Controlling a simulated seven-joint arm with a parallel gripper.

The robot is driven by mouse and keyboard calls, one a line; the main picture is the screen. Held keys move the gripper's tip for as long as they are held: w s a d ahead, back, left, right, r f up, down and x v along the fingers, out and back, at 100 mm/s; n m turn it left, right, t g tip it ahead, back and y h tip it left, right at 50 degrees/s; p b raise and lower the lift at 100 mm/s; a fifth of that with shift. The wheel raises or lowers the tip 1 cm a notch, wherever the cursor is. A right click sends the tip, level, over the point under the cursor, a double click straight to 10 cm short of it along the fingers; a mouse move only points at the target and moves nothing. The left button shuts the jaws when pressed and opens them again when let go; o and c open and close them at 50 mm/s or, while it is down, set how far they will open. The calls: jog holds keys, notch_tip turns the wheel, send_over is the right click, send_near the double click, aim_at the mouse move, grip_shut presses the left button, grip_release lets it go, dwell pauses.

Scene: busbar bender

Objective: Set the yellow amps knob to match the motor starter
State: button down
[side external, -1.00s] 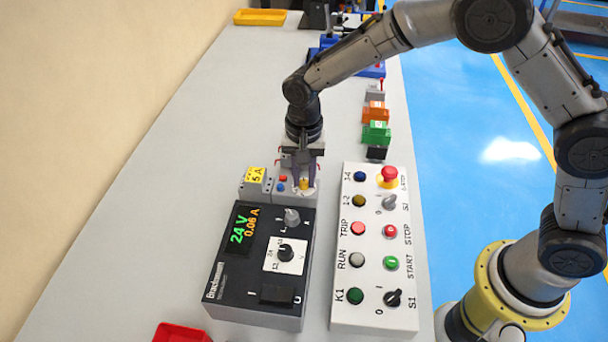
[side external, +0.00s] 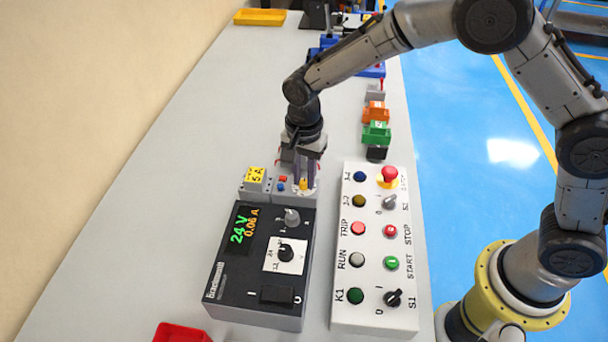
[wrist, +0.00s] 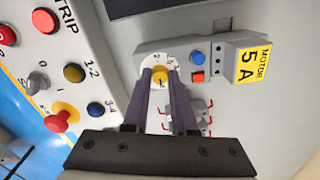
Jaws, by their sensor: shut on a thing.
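The yellow amps knob (wrist: 159,75) sits on a pale round dial on the grey motor starter (wrist: 215,60). In the side view the knob (side external: 303,184) shows just below my fingertips. My gripper (wrist: 160,78) points down over the dial, its two purple fingers shut on the knob, one on each side. The dial's figures are too small to read surely. A yellow label reading "MOTOR 5 A" (wrist: 254,64) is on the starter's side block; it also shows in the side view (side external: 255,174). A blue and a red button sit beside the dial.
A black power supply (side external: 262,265) reading 24 V and 0.06 A stands in front of the starter. A white button panel (side external: 375,320) stands to the right. Green (side external: 377,132) and orange (side external: 375,111) blocks lie behind it. The left of the table is clear.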

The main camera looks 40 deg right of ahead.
aim_at(305, 181)
jog(key=c, duration=0.7)
grip_release()
jog(key=shift+r, duration=0.2)
notch_tip(305, 181, up, 14)
jog(key=shift+f, duration=0.2)
jog(key=shift+d, duration=0.1)
